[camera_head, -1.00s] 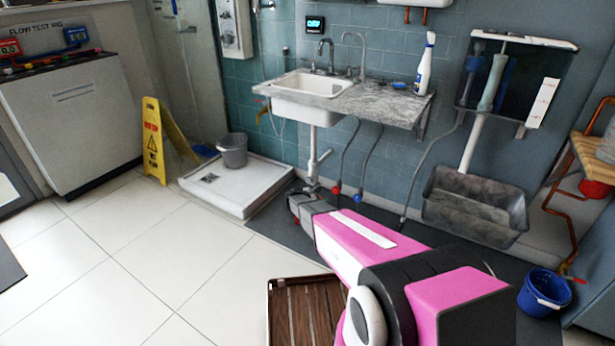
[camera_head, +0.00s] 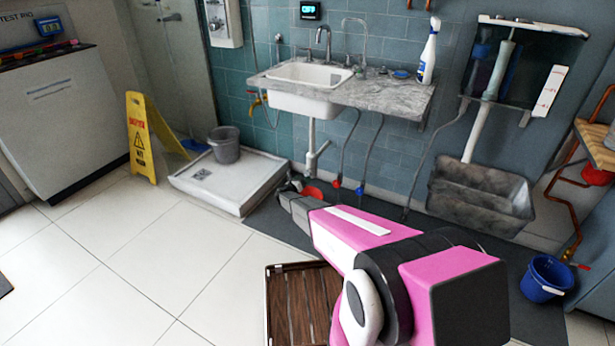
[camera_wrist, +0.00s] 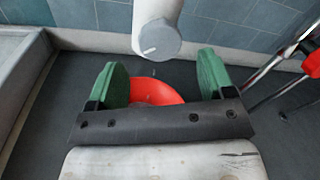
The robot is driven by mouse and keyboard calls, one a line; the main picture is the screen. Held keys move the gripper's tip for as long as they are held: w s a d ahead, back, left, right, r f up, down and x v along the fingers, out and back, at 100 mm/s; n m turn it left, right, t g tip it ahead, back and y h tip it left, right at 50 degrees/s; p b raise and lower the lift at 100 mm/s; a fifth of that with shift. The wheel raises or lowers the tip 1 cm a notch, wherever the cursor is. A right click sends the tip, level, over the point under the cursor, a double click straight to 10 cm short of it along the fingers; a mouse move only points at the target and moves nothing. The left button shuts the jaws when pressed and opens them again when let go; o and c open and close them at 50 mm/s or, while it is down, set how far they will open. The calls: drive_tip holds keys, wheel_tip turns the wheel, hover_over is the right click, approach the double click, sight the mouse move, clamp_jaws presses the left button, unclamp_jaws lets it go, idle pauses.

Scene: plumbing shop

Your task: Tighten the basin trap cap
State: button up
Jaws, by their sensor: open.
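The basin trap cap (camera_wrist: 160,40) is a grey round cap with a white mark, at the lower end of a white pipe in the wrist view. In the head view the white trap pipe (camera_head: 311,150) hangs under the basin (camera_head: 300,88). My gripper (camera_wrist: 160,85) is open, with its two green finger pads apart and nothing between them that I can see touching. The cap is just beyond the fingertips, roughly centred between them. In the head view my gripper (camera_head: 288,190) is below the trap, its fingers small and hard to make out.
A red bowl (camera_wrist: 155,91) lies on the dark floor mat beneath the cap. Hoses with a red valve (camera_head: 336,182) and a blue valve (camera_head: 359,190) hang right of the trap. A shower tray (camera_head: 228,184) with a grey bucket (camera_head: 224,146) is at left.

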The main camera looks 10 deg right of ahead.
drive_tip(key=x, duration=0.5)
drive_tip(key=shift+w+d, duration=0.2)
drive_tip(key=c, duration=0.9)
drive_tip(key=shift+m, duration=0.3)
drive_tip(key=shift+a+m+y, duration=0.1)
drive_tip(key=shift+m+y, duration=0.2)
drive_tip(key=shift+m, duration=2.2)
drive_tip(key=o, duration=0.9)
